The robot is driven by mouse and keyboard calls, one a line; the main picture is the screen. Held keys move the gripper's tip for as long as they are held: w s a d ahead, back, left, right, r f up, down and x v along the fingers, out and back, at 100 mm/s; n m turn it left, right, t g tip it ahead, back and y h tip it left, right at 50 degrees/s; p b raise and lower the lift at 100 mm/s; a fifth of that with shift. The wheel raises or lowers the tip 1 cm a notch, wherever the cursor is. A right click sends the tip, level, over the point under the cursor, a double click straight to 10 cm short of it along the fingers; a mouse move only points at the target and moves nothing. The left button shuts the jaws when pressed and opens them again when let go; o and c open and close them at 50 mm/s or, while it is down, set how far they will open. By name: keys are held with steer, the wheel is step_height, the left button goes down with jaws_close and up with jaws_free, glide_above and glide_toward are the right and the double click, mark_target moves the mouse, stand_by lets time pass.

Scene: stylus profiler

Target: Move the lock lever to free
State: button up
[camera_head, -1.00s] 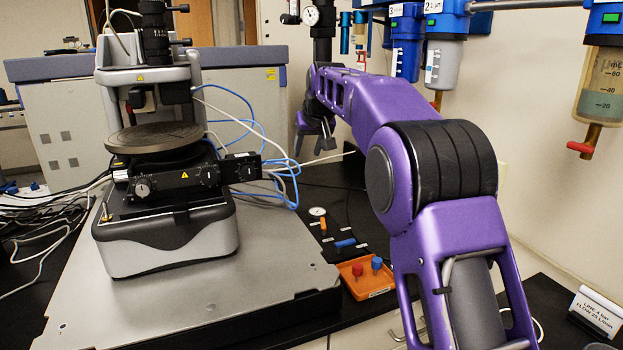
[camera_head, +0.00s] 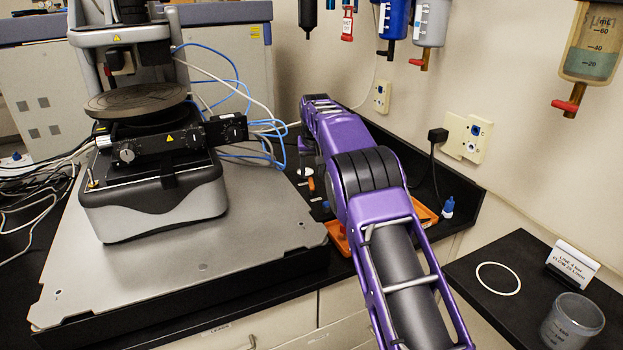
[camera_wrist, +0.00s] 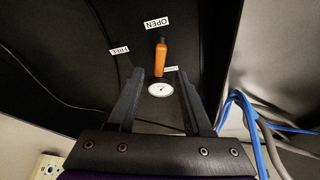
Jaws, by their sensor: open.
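An orange lever (camera_wrist: 161,57) with a dark end lies on the black panel, its dark end towards an OPEN label (camera_wrist: 157,23). A label that seems to read FREE (camera_wrist: 119,50) is to its left. A small label (camera_wrist: 171,69) by the lever's near end is too small to read. Which lever is the lock lever is unclear. In the head view an orange piece (camera_head: 311,184) shows beside my arm. My gripper (camera_wrist: 160,74) is open and empty, its fingers either side of the lever's near end in the picture; contact cannot be told.
A round white gauge (camera_wrist: 160,90) shows between the fingers. The profiler (camera_head: 155,195) stands on a grey plate (camera_head: 190,265) to the left. An orange tray (camera_head: 338,238) is partly behind my arm. Blue cables (camera_wrist: 243,105) hang at the wrist view's right.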

mark_target(311, 182)
steer(key=shift+x, duration=2.25)
jaws_close()
